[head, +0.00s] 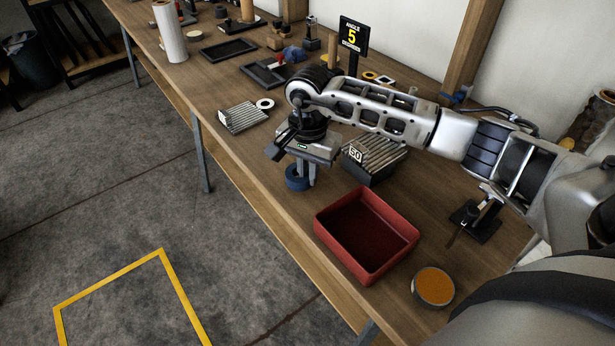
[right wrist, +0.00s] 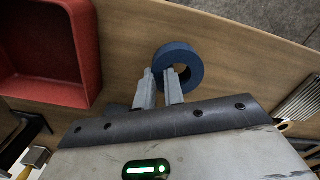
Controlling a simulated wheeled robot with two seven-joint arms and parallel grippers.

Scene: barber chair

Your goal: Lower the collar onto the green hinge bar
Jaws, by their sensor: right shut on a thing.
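A blue ring (head: 297,178), the only collar-like thing near a gripper, is at the fingertips of my right gripper (head: 305,171) in the head view. The right wrist view shows the blue ring (right wrist: 190,58) with its hole facing the camera. The right gripper (right wrist: 159,78) is shut on the near side of the ring's wall. The ring is over the front part of the bench; I cannot tell its exact height. I see no green hinge bar in either view. My left gripper is not in view.
A red tray (head: 322,232) and a round tin of orange stuff (head: 434,286) stand on the bench (head: 275,155). A ribbed block marked 50 (head: 378,165) is just right of the gripper. A ribbed plate (head: 243,117) and white ring (head: 265,104) lie beyond.

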